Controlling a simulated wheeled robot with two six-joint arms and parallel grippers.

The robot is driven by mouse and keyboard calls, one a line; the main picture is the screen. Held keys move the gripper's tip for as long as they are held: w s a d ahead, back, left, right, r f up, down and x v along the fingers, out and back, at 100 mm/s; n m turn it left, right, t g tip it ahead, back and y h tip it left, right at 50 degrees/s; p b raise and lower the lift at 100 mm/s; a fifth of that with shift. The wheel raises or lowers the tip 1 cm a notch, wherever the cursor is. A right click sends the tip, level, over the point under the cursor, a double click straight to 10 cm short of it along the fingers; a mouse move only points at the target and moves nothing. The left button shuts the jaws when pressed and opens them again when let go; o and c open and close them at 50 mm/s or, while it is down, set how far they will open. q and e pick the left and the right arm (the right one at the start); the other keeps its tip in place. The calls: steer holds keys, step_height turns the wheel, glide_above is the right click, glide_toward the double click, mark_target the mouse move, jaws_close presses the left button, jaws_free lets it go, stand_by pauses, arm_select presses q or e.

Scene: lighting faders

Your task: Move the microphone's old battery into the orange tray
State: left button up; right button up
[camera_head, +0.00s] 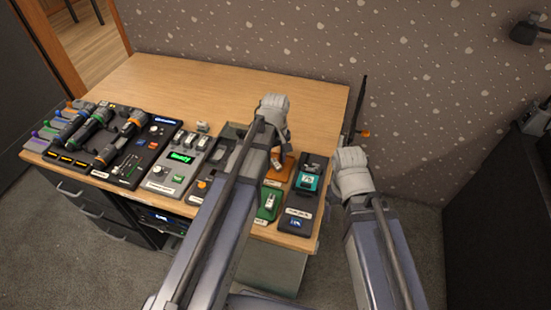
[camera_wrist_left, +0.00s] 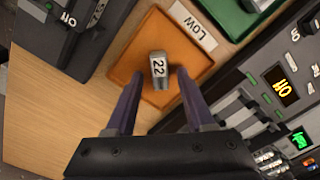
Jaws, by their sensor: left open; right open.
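The orange tray (camera_head: 287,160) lies on the desk and is partly hidden by my left arm in the head view. In the left wrist view the orange tray (camera_wrist_left: 196,57) holds a grey and white battery (camera_wrist_left: 158,66) marked 22. My left gripper (camera_wrist_left: 160,76) is open, with its fingers on either side of that battery; I cannot tell whether they touch it. My left gripper (camera_head: 276,130) also shows above the tray in the head view, fingertips hidden. My right gripper (camera_head: 352,172) is open and empty, off the desk's right edge. Several handheld microphones (camera_head: 122,138) lie at the left.
A green tray (camera_head: 266,210) with a white item sits close in front of the orange tray. A black unit with a teal display (camera_head: 308,182) stands to the right. Grey consoles (camera_head: 177,165) stand to the left. The back of the wooden desk (camera_head: 200,85) is clear.

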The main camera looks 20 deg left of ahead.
mark_target(276, 162)
arm_select(q)
step_height(276, 162, up, 12)
steer(key=p, duration=1.2)
steer(key=s+d+m+y, duration=0.1)
steer(key=s+d+m, duration=0.9)
steer(key=s+m, duration=0.2)
steer(key=s, duration=0.2)
steer(key=shift+s+d, duration=0.35)
steer(key=shift+d, duration=0.05)
arm_select(e)
step_height(276, 162, up, 12)
arm_select(q)
steer(key=shift+r, duration=0.1)
